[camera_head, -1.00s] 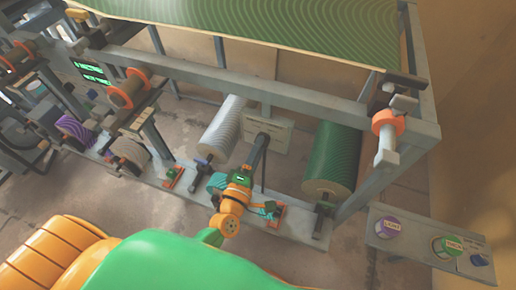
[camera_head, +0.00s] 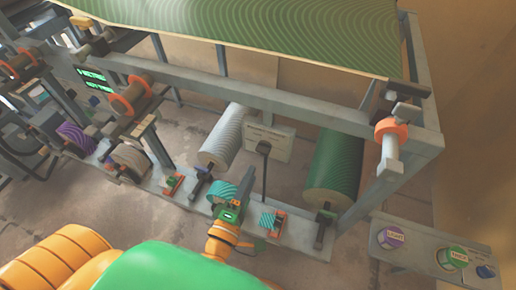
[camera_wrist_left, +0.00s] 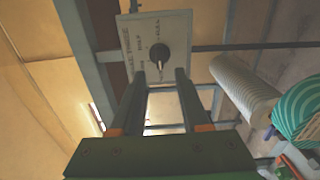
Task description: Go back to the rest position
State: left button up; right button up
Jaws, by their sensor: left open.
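My left gripper (camera_head: 245,184) is over the machine's lower rail, below the dial panel in the head view. In the left wrist view its two dark fingers (camera_wrist_left: 160,74) are apart with nothing between them. Past the fingertips is a pale panel (camera_wrist_left: 178,28) with a black knob (camera_wrist_left: 160,53). The same panel (camera_head: 275,136) shows in the head view, with a dark knob (camera_head: 264,147) at its lower edge. The gripper looks apart from the knob. My right gripper is not in view.
A white ribbed roll (camera_head: 222,137) and a green roll (camera_head: 333,164) flank the panel. A small teal striped roll (camera_head: 221,191) sits close beside the gripper. The grey frame post (camera_head: 386,178) and a button panel (camera_head: 430,250) stand at right.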

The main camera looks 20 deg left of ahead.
pick_arm(q)
jog(key=s+f+m+g+h+p, duration=0.1)
jog(key=s+f+m+g, duration=0.2)
jog(key=f+m, duration=0.35)
jog(key=s+f+m+g+h+p, duration=0.15)
jog(key=f+m+g, duration=0.25)
jog(key=f, duration=0.6)
jog(key=s+a+f+m+g+y, duration=0.1)
jog(key=s+a+f+m+g, duration=0.2)
jog(key=s, duration=0.8)
jog(key=s+a+f+m+g+y, duration=0.2)
jog(key=s+a+f+m+g, duration=0.1)
jog(key=s+f+m+g, duration=0.4)
jog(key=s+f, duration=0.3)
jog(key=shift+s+f, duration=0.35)
jog(key=shift+f, duration=0.05)
jog(key=shift+a, duration=0.1)
